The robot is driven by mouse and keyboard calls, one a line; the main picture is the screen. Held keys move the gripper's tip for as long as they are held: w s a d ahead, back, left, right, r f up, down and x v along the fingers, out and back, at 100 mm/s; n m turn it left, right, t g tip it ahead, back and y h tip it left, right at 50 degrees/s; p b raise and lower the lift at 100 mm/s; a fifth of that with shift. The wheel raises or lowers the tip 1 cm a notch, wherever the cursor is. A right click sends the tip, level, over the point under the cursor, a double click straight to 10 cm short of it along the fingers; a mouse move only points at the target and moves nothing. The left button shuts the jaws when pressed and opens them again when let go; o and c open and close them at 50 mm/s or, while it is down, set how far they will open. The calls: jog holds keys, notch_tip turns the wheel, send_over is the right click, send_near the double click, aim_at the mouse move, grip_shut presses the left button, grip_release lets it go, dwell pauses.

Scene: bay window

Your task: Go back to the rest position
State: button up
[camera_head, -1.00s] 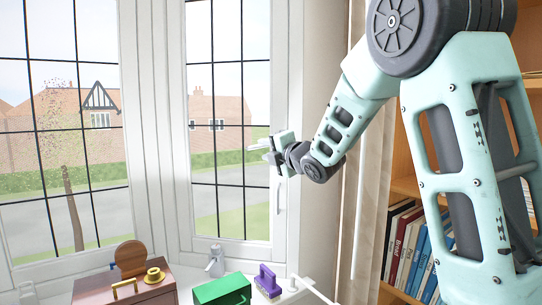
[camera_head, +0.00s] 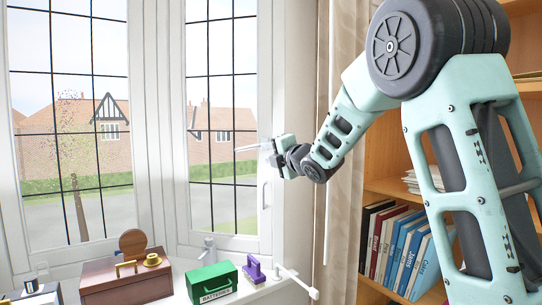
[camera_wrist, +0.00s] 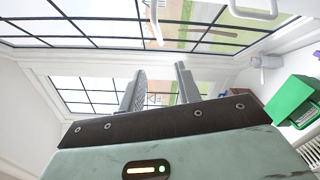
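My gripper (camera_head: 256,148) is raised in front of the right window pane, near the window frame, well above the sill. In the wrist view its two fingers (camera_wrist: 160,88) stand apart with nothing between them. My arm is bent, coming in from the right side of the head view. No object is held.
On the sill stand a brown box (camera_head: 125,282) with a yellow handle, a green box (camera_head: 212,283) and a purple object (camera_head: 255,271). A white window handle (camera_head: 266,205) is below my gripper. A bookshelf (camera_head: 400,190) and curtain (camera_head: 322,200) are on the right.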

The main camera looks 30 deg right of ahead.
jog(key=shift+a+f, duration=0.1)
jog(key=s+a+f+m+g+y, duration=0.1)
jog(key=s+a+f+m+g, duration=0.4)
jog(key=s+a+f, duration=0.5)
jog(key=s+a+f+m+g+y, duration=0.1)
jog(key=s+a+f+m+g, duration=0.6)
jog(key=a, duration=0.6)
jog(key=s+a+f+g, duration=0.1)
jog(key=s+f+g, duration=0.1)
jog(key=s, duration=0.6)
jog(key=s+a+f+m+g+h, duration=0.1)
jog(key=s+a+f+g, duration=0.1)
jog(key=s, duration=0.7)
jog(key=s+a+f+m+g+h, duration=0.1)
jog(key=s+f, duration=0.3)
jog(key=s, duration=0.5)
jog(key=shift+s+a+f+g, duration=0.2)
jog(key=shift+s+a+g, duration=0.05)
jog(key=shift+a+g, duration=0.15)
jog(key=shift+w, duration=0.1)
